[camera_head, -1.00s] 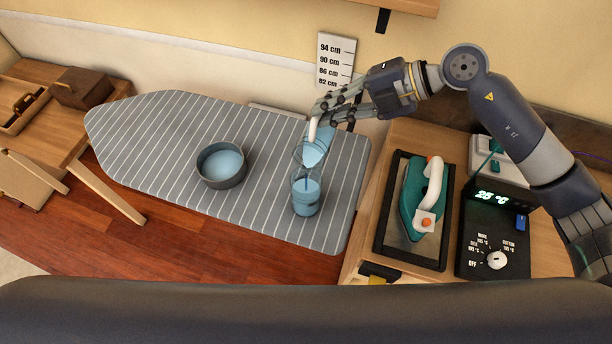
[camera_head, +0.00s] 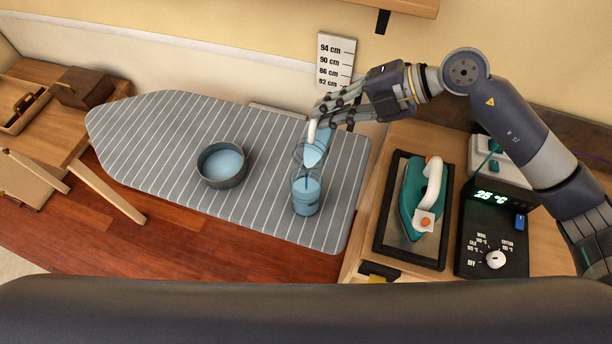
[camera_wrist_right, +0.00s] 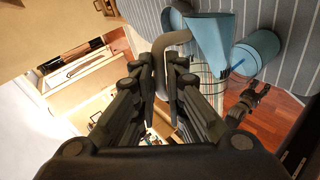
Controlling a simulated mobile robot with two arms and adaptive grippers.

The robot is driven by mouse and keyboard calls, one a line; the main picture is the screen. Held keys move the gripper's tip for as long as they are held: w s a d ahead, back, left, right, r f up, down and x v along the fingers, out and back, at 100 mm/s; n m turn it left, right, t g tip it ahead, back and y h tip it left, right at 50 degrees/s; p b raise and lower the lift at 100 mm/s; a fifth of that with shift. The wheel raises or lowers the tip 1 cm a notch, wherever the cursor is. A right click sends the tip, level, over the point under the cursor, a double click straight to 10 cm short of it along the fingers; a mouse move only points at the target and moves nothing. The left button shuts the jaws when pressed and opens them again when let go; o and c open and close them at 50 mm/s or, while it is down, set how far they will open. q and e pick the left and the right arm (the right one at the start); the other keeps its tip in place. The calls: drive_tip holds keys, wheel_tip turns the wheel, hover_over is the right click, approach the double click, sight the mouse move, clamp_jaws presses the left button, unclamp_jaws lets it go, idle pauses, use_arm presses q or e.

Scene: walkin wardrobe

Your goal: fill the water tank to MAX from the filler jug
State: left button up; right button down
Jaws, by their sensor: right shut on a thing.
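My right gripper (camera_head: 340,106) is shut on the white handle of the filler jug (camera_head: 316,152), above the right end of the ironing board. The clear jug is tilted, with blue water in it, its lower end over the mouth of the clear water tank (camera_head: 306,196). The tank stands upright with blue water in it; its MAX mark is not readable. The right wrist view shows the jug (camera_wrist_right: 212,38) beside the tank (camera_wrist_right: 262,46), and the fingers around the handle. A small gripper, apparently my left (camera_wrist_right: 252,97), shows there with fingers apart, empty.
A grey bowl (camera_head: 222,180) of blue water sits on the striped ironing board (camera_head: 150,130), left of the tank. A teal iron (camera_head: 422,200) rests on a black-framed stand right of the board, beside a control unit (camera_head: 492,235). A height scale (camera_head: 335,60) is on the wall behind.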

drive_tip(key=shift+s+a+r, duration=0.1)
drive_tip(key=shift+s+r, duration=0.15)
drive_tip(key=shift+s, duration=0.05)
idle(0.6)
drive_tip(key=shift+w+d+f+m+g+b, duration=0.15)
drive_tip(key=shift+w+f+m+b, duration=0.05)
drive_tip(key=shift+w+f+b, duration=0.25)
drive_tip(key=shift+w+d+f+m+g+b, duration=0.15)
drive_tip(key=shift+w+f+m+b, duration=0.05)
drive_tip(key=shift+w+f+b, duration=0.2)
drive_tip(key=shift+w+d+r+m+g+y+p, duration=0.15)
drive_tip(key=shift+w+m+g+y+p, duration=0.15)
drive_tip(key=shift+w+p, duration=0.25)
drive_tip(key=shift+w+d+r+m+g+y+p, duration=0.1)
drive_tip(key=shift+w+r+m+g+y+p, duration=0.1)
drive_tip(key=shift+w+g+p, duration=0.25)
drive_tip(key=shift+w+f, duration=0.15)
drive_tip(key=shift+f, duration=0.2)
drive_tip(key=shift+d+f, duration=0.1)
